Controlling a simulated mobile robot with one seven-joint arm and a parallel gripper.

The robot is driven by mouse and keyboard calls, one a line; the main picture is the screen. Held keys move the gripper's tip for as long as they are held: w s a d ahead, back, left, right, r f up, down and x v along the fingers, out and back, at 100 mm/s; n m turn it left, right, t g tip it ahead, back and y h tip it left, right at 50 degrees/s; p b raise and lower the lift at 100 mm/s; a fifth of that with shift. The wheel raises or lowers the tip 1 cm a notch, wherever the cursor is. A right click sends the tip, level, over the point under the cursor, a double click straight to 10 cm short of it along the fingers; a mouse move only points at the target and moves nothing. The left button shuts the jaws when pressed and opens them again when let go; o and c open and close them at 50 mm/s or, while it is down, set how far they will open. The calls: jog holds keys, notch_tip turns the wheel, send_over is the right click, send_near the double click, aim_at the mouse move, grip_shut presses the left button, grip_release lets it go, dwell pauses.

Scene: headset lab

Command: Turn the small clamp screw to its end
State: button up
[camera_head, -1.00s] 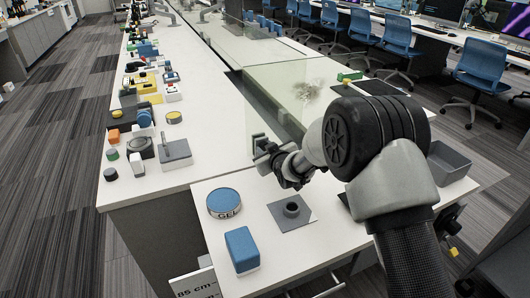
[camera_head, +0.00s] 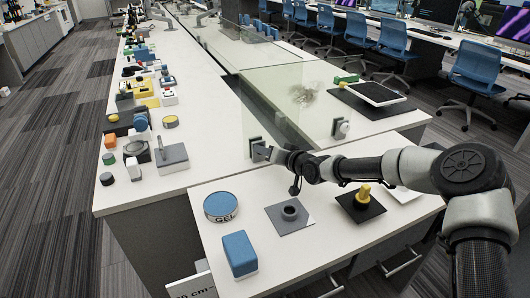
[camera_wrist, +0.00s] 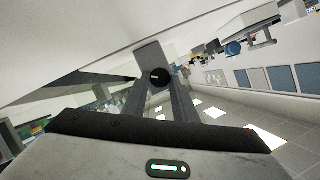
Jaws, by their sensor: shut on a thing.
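The small clamp screw (camera_wrist: 159,77) is a dark round knob between my two fingertips in the wrist view. A grey clamp plate (camera_wrist: 150,57) stands just behind it. In the head view the dark clamp (camera_head: 256,147) sits at the near left edge of the clear glass panel (camera_head: 285,105). My gripper (camera_head: 269,154) reaches it from the right, with the arm low over the table. It also shows in the wrist view (camera_wrist: 160,84), its fingers shut on the screw. In the head view the screw is hidden by the fingers, and its turn angle cannot be told.
A blue-topped gel tin (camera_head: 220,205), a blue block (camera_head: 239,252) and a grey plate with a ring (camera_head: 290,212) lie on the near table. A yellow knob (camera_head: 363,192) on a black plate stands close below my arm. A white knob (camera_head: 341,128) is on the panel's right.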

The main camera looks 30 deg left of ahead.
jog(key=shift+m, duration=0.4)
jog(key=shift+f, duration=0.1)
jog(key=o, duration=1)
jog(key=shift+o, duration=0.2)
jog(key=shift+s+d+r, duration=0.15)
jog(key=shift+d+r, duration=0.1)
jog(key=shift+d, duration=0.25)
jog(key=p+v, duration=0.3)
jog(key=v, duration=1.3)
jog(key=shift+d+f, duration=0.2)
jog(key=shift+d, duration=0.05)
